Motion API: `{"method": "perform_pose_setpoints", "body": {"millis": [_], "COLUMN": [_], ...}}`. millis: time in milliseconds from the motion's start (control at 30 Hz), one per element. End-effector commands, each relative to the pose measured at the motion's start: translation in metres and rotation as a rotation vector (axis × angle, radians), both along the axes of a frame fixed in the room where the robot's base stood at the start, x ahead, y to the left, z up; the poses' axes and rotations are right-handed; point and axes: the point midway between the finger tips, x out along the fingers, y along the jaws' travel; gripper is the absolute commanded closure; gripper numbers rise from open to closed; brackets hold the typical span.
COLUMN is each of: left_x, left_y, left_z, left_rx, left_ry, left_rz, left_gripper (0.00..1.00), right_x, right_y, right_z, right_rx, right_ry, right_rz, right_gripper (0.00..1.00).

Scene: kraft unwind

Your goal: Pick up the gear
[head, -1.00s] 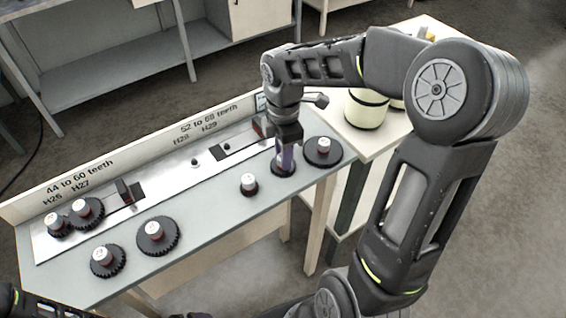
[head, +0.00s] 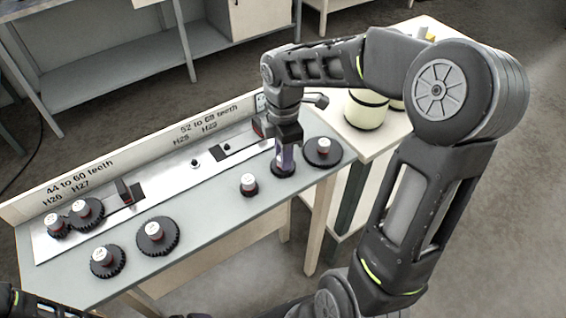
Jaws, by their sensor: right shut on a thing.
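My right gripper (head: 285,150) points down over the right part of the bench (head: 206,217) and is shut on a small dark gear (head: 283,170). The fingers cover most of this gear, and its lower rim shows at the bench top; I cannot tell if it is lifted. Larger gears (head: 157,236) and (head: 108,261) lie farther left on the bench. Only a bit of my left arm shows at the lower left, and its gripper is out of view.
Two meshed gears (head: 84,212) sit on the metal plate (head: 172,178) at left. A low board with tooth-count labels (head: 120,166) runs along the back. A side table with a cream pot (head: 365,110) stands at right.

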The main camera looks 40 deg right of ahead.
Motion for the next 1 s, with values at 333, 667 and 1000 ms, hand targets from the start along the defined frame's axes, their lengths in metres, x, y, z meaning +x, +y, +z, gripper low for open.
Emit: {"method": "perform_pose_setpoints", "body": {"millis": [333, 667, 1000], "left_x": [0.000, 0.001, 0.001], "left_y": [0.000, 0.000, 0.000], "left_z": [-0.001, -0.006, -0.007], "left_rx": [0.000, -0.002, -0.003], "left_ry": [0.000, -0.003, -0.003], "left_rz": [0.000, 0.000, -0.001], "left_gripper": [0.00, 0.00, 0.00], "right_x": [0.001, 0.001, 0.000], "right_y": [0.000, 0.000, 0.000], "right_z": [0.014, 0.075, 0.101], "right_rx": [-0.002, 0.000, 0.000], "right_ry": [-0.004, -0.005, 0.000], "right_rz": [0.001, 0.000, 0.001], "right_gripper": [1.00, 1.00, 1.00]}}
